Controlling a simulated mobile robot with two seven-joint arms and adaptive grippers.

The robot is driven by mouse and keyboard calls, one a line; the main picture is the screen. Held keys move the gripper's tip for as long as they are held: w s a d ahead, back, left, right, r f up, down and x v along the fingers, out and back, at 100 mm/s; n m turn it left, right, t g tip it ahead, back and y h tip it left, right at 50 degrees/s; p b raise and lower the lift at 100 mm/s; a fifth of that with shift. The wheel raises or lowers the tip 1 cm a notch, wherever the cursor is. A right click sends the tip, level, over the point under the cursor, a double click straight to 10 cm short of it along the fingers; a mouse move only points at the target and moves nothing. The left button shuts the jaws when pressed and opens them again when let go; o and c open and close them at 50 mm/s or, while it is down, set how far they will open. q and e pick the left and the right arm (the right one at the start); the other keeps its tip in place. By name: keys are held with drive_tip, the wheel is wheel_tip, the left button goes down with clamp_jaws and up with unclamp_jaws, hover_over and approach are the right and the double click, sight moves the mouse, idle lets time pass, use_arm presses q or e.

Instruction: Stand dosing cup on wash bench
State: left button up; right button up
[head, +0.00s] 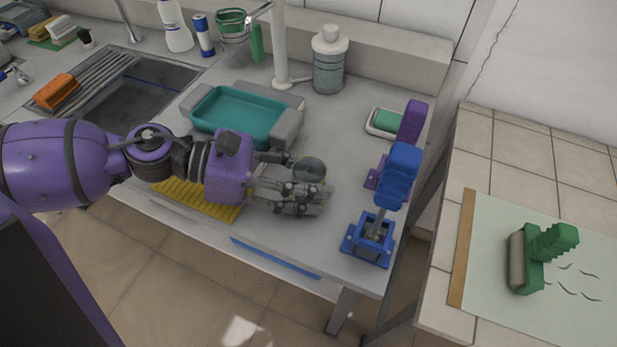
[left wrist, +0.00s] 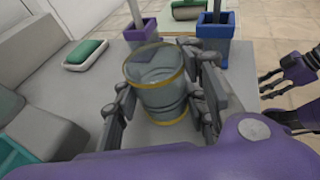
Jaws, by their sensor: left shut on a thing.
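The dosing cup is clear glass with gold-coloured bands at rim and base. In the left wrist view the cup (left wrist: 160,88) is upright between the fingers of my left gripper (left wrist: 163,103), which is shut on it. In the head view the cup's round top (head: 309,168) shows behind the fingers of my left gripper (head: 300,190), and its lower part is hidden. The cup is over the pale wash bench (head: 338,165); I cannot tell whether its base touches. My right gripper (left wrist: 268,98) shows at the right of the left wrist view, its fingers apart and empty.
A blue stand (head: 370,238) and a purple one (head: 376,172) are near the bench's right end. A teal tray (head: 240,113) lies behind my left gripper, a yellow ribbed mat (head: 198,200) before it. A grey bottle (head: 329,65) and a green-topped dish (head: 385,121) stand farther back.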

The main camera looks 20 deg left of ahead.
use_arm(q)
drive_tip(key=shift+f, duration=0.15)
drive_tip(key=o, duration=1.2)
drive_tip(key=shift+p+v, duration=0.7)
drive_tip(key=shift+v, duration=0.05)
drive_tip(key=shift+p+v, duration=0.7)
drive_tip(key=shift+v, duration=0.15)
drive_tip(key=shift+s+a+r+p, duration=0.15)
drive_tip(key=shift+a+r+p, duration=0.05)
drive_tip(key=shift+a+p, duration=0.2)
drive_tip(key=shift+p+v, duration=1.15)
drive_tip(key=shift+v, duration=0.7)
drive_tip(key=shift+a, duration=0.1)
